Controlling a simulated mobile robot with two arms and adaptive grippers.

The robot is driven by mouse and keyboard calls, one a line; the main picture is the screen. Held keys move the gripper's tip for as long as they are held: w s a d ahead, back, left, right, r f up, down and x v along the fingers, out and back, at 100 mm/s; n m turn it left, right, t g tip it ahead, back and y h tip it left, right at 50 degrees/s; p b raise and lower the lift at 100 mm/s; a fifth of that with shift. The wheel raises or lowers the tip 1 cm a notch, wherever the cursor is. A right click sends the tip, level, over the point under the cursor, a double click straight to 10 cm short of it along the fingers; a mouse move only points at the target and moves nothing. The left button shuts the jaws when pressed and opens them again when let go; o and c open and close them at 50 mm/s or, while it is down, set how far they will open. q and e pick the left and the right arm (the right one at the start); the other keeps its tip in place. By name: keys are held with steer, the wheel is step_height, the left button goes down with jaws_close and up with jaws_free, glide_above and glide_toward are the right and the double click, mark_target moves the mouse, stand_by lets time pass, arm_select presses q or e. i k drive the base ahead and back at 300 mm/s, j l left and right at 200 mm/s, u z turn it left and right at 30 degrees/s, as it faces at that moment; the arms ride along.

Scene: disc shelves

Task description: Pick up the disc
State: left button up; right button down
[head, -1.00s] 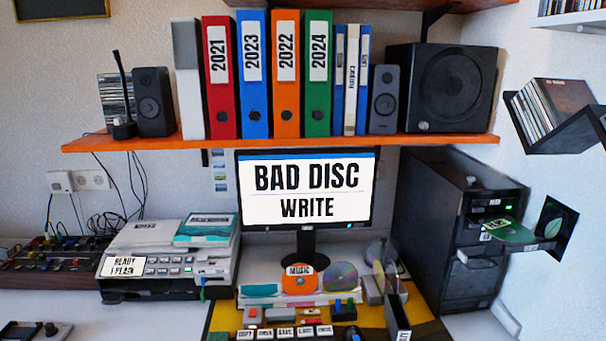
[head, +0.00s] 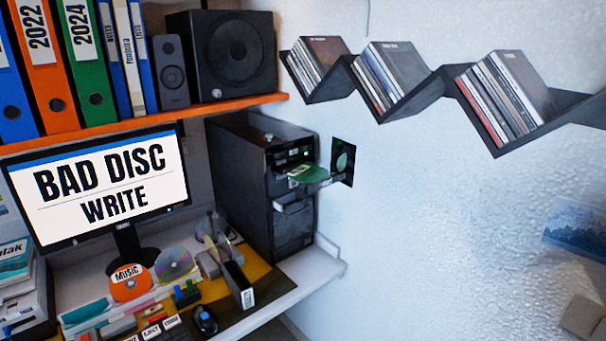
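A green disc (head: 309,174) lies on the extended tray of the black computer tower (head: 240,188), at the tower's upper front. A white label shows on the disc. An orange disc marked MUSIC (head: 131,285) and a shiny silver disc (head: 174,264) stand on the desk below the monitor. The monitor (head: 100,188) reads "BAD DISC WRITE". Neither of my grippers is in view.
An orange shelf (head: 145,122) with binders and speakers (head: 235,53) hangs above the desk. A black zigzag wall shelf (head: 440,88) holds several disc cases. A dark panel with a green leaf (head: 342,160) is close to the tray.

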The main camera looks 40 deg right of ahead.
mark_target(302, 173)
steer(key=z, duration=1.25)
